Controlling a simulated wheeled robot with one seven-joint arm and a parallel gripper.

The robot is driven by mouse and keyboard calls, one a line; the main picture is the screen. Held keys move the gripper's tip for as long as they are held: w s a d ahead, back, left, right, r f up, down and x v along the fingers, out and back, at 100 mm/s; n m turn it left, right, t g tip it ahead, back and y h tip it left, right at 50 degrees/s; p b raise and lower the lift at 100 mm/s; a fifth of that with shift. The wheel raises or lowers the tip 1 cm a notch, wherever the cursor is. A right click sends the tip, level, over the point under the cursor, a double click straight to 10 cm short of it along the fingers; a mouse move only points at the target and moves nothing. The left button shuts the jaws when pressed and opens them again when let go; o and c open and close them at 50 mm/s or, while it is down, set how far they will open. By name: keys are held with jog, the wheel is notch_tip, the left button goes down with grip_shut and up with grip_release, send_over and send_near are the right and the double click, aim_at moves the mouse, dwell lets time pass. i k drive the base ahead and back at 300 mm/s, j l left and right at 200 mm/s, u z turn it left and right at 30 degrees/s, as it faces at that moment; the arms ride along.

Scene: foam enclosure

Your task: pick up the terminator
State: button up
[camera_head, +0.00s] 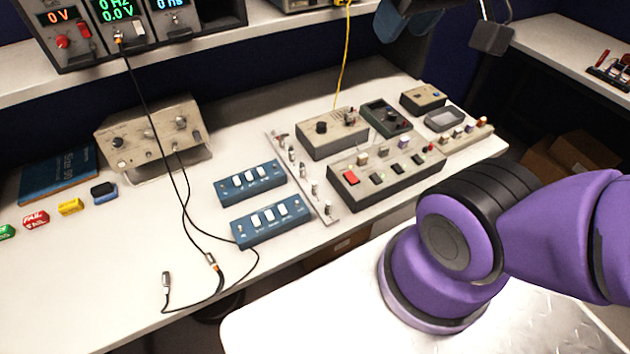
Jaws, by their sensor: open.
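I cannot tell for sure which part is the terminator. Small metal connectors stand on a pale strip (325,207) in the middle of the bench. A small silver connector end (166,279) stands at the end of a black cable near the bench's front left. My gripper (447,32) seems to be the dark finger parts at the top right, cut off by the picture's edge. Its fingers are apart with nothing seen between them. It is high in the picture, apart from the strip and the connector end.
Blue switch boxes (271,220), a grey control box (388,180) and a beige instrument (150,138) stand on the bench. A black cable (184,205) hangs from the shelf instruments (113,25); a yellow cable (342,60) hangs behind. The bench's front left is mostly clear.

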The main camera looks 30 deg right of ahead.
aim_at(328, 207)
jog(key=k+j+z, duration=0.15)
jog(key=j, duration=0.25)
jog(key=j+z, duration=0.1)
jog(key=j, duration=0.3)
jog(key=k+j+z, duration=0.15)
jog(key=j, duration=0.25)
jog(key=k+j+z, duration=0.1)
jog(key=j, duration=0.3)
jog(key=k+j+z, duration=0.15)
jog(key=k+j, duration=0.1)
jog(key=j, duration=0.1)
